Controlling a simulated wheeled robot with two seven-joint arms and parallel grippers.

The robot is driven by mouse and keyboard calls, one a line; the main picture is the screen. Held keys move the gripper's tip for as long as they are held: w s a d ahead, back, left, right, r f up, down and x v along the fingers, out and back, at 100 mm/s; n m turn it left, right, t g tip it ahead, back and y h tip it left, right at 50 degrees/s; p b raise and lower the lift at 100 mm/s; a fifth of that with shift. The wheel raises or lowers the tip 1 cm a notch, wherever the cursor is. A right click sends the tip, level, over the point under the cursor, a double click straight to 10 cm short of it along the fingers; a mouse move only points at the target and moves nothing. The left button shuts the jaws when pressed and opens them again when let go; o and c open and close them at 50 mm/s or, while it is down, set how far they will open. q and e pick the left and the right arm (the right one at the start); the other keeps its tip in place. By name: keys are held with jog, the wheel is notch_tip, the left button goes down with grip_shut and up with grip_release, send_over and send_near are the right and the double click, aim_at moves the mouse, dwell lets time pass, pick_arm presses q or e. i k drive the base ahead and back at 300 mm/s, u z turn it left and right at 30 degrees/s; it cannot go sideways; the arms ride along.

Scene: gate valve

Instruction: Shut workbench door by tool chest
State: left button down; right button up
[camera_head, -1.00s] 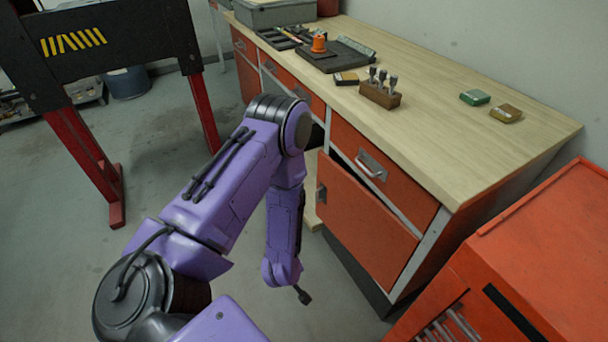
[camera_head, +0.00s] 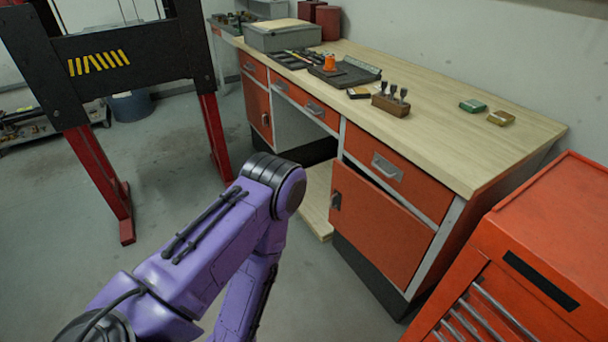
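The orange workbench door (camera_head: 380,228) is below the right-hand drawer, beside the tool chest (camera_head: 530,265). It stands slightly ajar: its left edge, with a dark handle (camera_head: 336,201), sticks out from the frame, and its right edge meets the cabinet's pale post. The workbench (camera_head: 440,125) has a pale wooden top. One purple arm of mine comes in from the lower left; its elbow is left of the door, apart from it, and its forearm runs down out of the picture. Neither gripper is in view.
The red tool chest stands close to the cabinet's right end. A wooden block with tools (camera_head: 391,104), a grey case (camera_head: 282,36) and small boxes lie on the bench top. A black and red frame (camera_head: 95,75) stands at left.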

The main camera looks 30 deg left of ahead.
aim_at(396, 241)
jog(key=u, duration=1.8)
jog(key=i, duration=1.25)
jog(key=z, duration=2)
